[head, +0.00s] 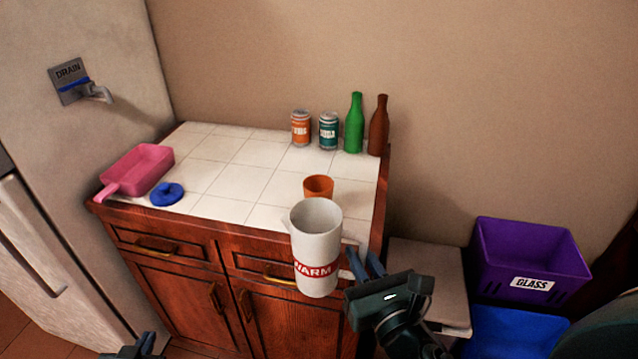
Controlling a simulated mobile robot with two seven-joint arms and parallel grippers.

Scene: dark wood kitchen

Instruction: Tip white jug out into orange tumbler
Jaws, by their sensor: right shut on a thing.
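The white jug (320,238), with a red band reading "WARM", is held upright in front of the counter's front edge. My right gripper (364,262) is shut on the jug at its right side; the grip itself is partly hidden. The orange tumbler (318,185) stands upright on the tiled counter just behind the jug, its lower part hidden by the jug's rim. The jug is apart from any support. My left gripper (140,346) only just shows at the bottom edge, empty-looking and away from the counter; its opening is unclear.
The tiled counter (232,178) bears a pink scoop-like pan (140,168), a blue ring-shaped lid (167,194), two cans (301,128), a green bottle (354,125) and a brown bottle (378,128). A purple "GLASS" crate (528,255) is at right. The counter's middle is clear.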

